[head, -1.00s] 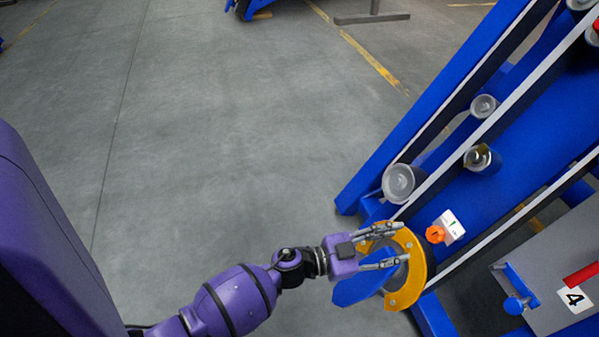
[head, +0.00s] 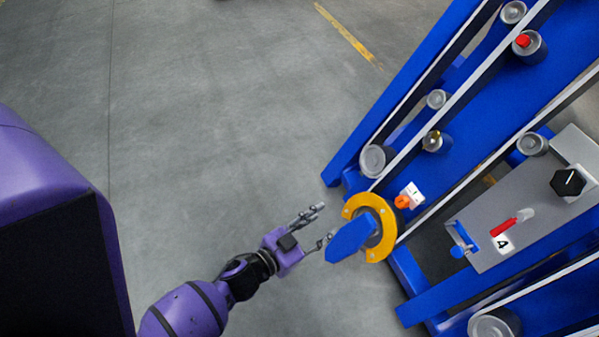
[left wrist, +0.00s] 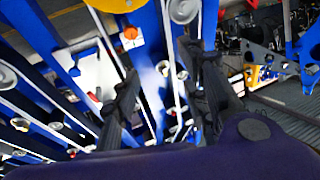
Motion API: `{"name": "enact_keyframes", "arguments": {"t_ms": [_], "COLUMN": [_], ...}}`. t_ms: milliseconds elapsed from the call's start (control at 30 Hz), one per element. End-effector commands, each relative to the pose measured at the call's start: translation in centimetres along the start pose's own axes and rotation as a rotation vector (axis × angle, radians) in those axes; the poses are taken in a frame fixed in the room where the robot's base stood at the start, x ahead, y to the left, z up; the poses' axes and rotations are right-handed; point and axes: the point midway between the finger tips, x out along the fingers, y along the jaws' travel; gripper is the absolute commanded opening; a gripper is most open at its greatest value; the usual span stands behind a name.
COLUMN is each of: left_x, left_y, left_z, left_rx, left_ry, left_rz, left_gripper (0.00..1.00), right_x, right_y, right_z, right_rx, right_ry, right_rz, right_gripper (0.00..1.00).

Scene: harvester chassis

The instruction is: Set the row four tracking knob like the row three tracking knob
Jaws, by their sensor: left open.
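An orange knob (head: 402,201) sits beside a small white plate (head: 412,194) on the blue frame, close to a yellow ring (head: 383,243). The knob also shows near the top of the left wrist view (left wrist: 130,33). A grey panel marked 4 (head: 503,244) carries a black knob (head: 569,182) and a red handle (head: 503,227). I cannot tell which knob is the row three or row four tracking knob, and their settings are too small to read. My left gripper (head: 327,221) is open and empty, left of the yellow ring and apart from the orange knob.
A blue pointed part (head: 350,238) lies in front of the ring, close to my lower finger. Grey rollers (head: 375,160) and long blue rails (head: 405,100) fill the right side. The grey floor (head: 210,120) at left is clear.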

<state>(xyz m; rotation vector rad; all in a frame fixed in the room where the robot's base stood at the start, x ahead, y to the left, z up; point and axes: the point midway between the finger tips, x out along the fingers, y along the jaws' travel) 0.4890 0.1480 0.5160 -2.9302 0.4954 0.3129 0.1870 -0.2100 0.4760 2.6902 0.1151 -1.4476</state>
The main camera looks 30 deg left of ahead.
Motion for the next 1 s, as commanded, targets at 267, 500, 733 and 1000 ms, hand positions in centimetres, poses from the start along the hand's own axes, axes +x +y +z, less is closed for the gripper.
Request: {"name": "enact_keyframes", "arguments": {"t_ms": [267, 500, 733, 1000], "left_x": [-4.3, -5.5, -5.5, -5.6], "left_y": [-0.5, -0.5, -0.5, -0.5], "left_z": [-0.6, -0.3, -0.2, -0.1], "left_rx": [-0.03, -0.038, -0.038, -0.038], "left_ry": [-0.087, -0.116, -0.117, -0.119], "left_rz": [-0.058, -0.073, -0.073, -0.073], "left_gripper": [0.41, 0.41, 0.41, 0.41], "right_x": [-2.6, -3.0, -3.0, -2.9], "right_y": [0.3, 0.3, 0.3, 0.3], "right_z": [-3.0, -3.5, -3.5, -3.6], "right_rx": [-0.001, -0.001, -0.001, -0.001], "right_ry": [0.031, 0.036, 0.036, 0.038], "right_rz": [0.003, 0.004, 0.004, 0.003], "right_gripper": [0.4, 0.4, 0.4, 0.41]}}
